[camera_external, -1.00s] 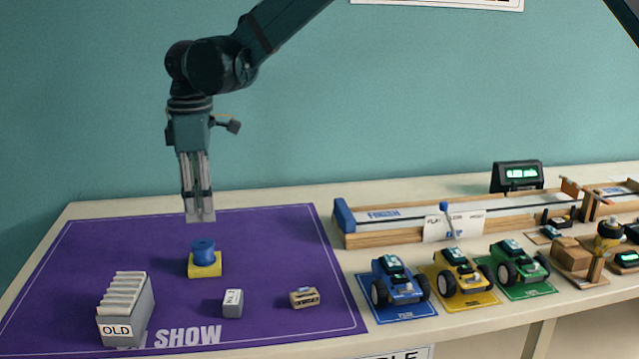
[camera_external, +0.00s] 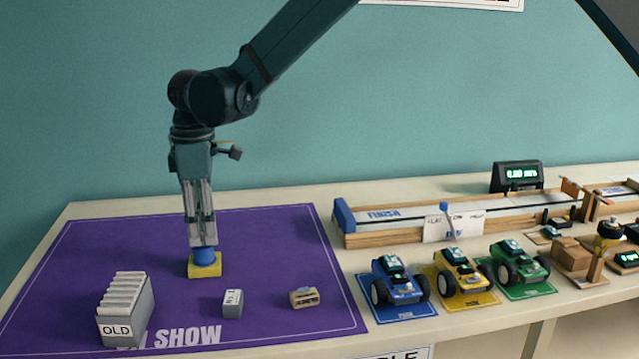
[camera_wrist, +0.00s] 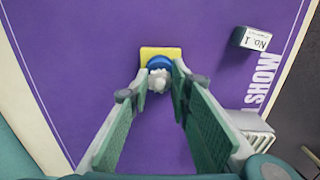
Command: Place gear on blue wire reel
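The blue wire reel (camera_external: 205,256) stands on a yellow block (camera_external: 207,271) on the purple mat. In the wrist view the reel's blue rim (camera_wrist: 160,62) shows above the yellow block (camera_wrist: 150,52). A small light grey piece that looks like the gear (camera_wrist: 158,79) appears over the reel, between my fingertips. Whether it touches the reel is hard to tell. My gripper (camera_external: 203,246) points straight down, with its tips at the top of the reel. The fingers stand on either side of the grey piece, but I cannot tell whether they press on it.
A grey holder marked OLD (camera_external: 125,312) stands at the mat's front left. A small grey block (camera_external: 233,303) and a small tan box (camera_external: 304,298) sit to the right of the reel. Toy cars (camera_external: 399,285) stand off the mat. The mat behind the reel is clear.

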